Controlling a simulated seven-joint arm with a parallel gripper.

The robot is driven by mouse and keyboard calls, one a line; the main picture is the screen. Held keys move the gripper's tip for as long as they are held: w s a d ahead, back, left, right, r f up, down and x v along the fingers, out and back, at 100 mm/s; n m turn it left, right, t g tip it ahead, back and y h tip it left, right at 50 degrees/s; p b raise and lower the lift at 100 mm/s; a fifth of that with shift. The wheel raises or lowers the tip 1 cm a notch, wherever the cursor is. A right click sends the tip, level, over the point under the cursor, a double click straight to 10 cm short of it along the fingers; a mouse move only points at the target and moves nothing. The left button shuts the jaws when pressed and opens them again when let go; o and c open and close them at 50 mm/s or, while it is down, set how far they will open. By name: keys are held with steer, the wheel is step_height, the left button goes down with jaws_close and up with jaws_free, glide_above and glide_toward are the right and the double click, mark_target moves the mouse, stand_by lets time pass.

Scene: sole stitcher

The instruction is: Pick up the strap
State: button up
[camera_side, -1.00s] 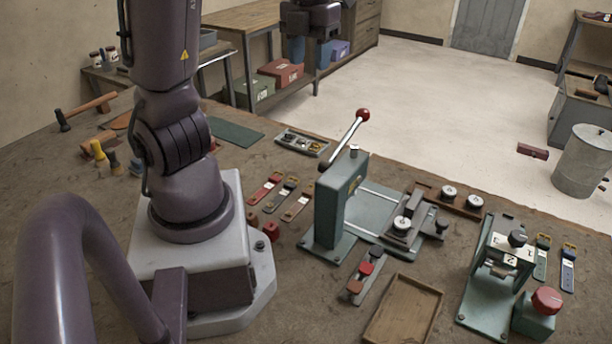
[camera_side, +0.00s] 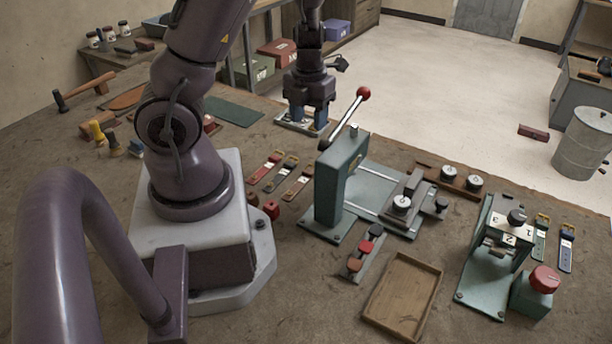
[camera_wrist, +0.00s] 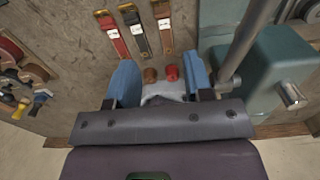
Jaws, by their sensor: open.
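Three straps with buckles lie side by side on the bench left of the press. The red strap (camera_side: 266,166) is leftmost, the dark strap (camera_side: 281,173) is in the middle and the brown strap (camera_side: 299,181) is on the right. They also show at the top of the wrist view: red (camera_wrist: 114,36), dark (camera_wrist: 134,33), brown (camera_wrist: 164,27). A green strap (camera_side: 540,239) and a blue strap (camera_side: 566,250) lie at the far right. My gripper (camera_side: 307,120) is open and empty, apart from all straps. Its blue fingers (camera_wrist: 160,83) show in the wrist view.
The green lever press (camera_side: 342,185) with a red-knobbed handle stands right of the three straps. Small red-brown spools (camera_side: 271,209) sit near their lower ends. A wooden tray (camera_side: 403,297) lies in front, and a numbered green device (camera_side: 495,250) stands at right.

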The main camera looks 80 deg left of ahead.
glide_above(310, 168)
steer(key=f, duration=0.8)
steer(key=shift+s+d+f, duration=0.1)
steer(key=shift+s, duration=0.1)
steer(key=shift+w+f, duration=0.15)
steer(key=shift+f, duration=1.25)
steer(key=shift+w+f, duration=0.1)
steer(key=shift+f, duration=1.25)
steer(key=c, duration=0.7)
